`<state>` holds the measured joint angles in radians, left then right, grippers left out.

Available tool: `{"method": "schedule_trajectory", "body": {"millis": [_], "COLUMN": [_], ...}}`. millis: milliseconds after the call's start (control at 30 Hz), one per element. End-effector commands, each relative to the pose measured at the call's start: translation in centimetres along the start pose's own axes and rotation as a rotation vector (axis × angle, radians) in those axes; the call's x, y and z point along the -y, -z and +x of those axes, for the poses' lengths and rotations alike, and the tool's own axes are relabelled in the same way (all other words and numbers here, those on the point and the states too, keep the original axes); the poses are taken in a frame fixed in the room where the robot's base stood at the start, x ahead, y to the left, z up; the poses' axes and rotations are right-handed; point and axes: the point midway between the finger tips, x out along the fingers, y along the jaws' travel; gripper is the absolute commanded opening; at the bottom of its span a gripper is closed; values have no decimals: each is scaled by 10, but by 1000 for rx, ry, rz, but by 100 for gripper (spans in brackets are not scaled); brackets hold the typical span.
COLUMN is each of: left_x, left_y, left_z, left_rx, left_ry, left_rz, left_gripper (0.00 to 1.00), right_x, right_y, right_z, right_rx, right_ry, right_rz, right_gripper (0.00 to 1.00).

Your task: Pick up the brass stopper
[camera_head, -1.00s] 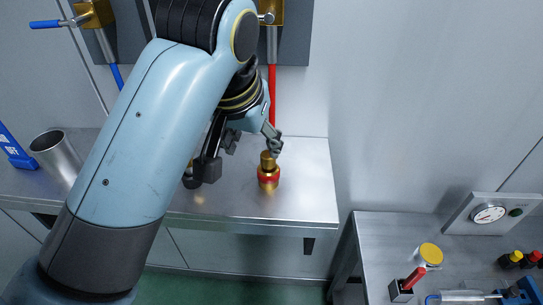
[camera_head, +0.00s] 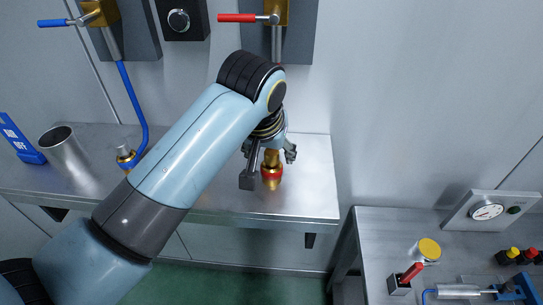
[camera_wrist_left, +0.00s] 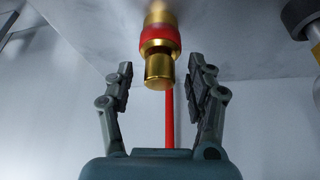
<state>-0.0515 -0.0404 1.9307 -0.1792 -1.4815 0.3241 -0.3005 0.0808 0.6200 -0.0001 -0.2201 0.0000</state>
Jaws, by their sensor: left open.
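The brass stopper (camera_head: 271,170) with a red ring stands upright on the steel shelf (camera_head: 310,200) below the right wall valve. My left gripper (camera_head: 268,155) is open, pointing down at the stopper, with one finger on each side of its upper part in the head view. In the left wrist view the stopper (camera_wrist_left: 160,45) shows between and beyond the open fingers of the left gripper (camera_wrist_left: 160,70), with visible gaps on both sides. I see no contact. My right gripper is not in view.
A brass fitting (camera_head: 126,157) with a blue hose and a steel cup (camera_head: 66,158) stand left on the shelf. Valves with blue (camera_head: 53,23) and red (camera_head: 237,18) handles hang above. A lower bench (camera_head: 375,245) with a gauge (camera_head: 487,211) is at the right.

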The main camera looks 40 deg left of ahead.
Motion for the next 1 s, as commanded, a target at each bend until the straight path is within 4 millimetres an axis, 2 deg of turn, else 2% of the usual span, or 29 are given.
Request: {"method": "schedule_trajectory", "body": {"millis": [167, 200, 600, 1000], "left_x": [0, 0, 0, -1], "left_y": [0, 0, 0, 4], "left_z": [1, 1, 0, -2], "left_rx": [0, 0, 0, -2], "left_ry": [0, 0, 0, -1], "left_rz": [0, 0, 0, 1], "left_gripper": [55, 53, 0, 0], "right_x": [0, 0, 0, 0], "right_y": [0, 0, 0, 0], "right_z": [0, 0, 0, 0], "right_rx": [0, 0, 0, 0], "right_ry": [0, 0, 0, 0], "right_rz": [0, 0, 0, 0], "right_gripper": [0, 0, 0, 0]}}
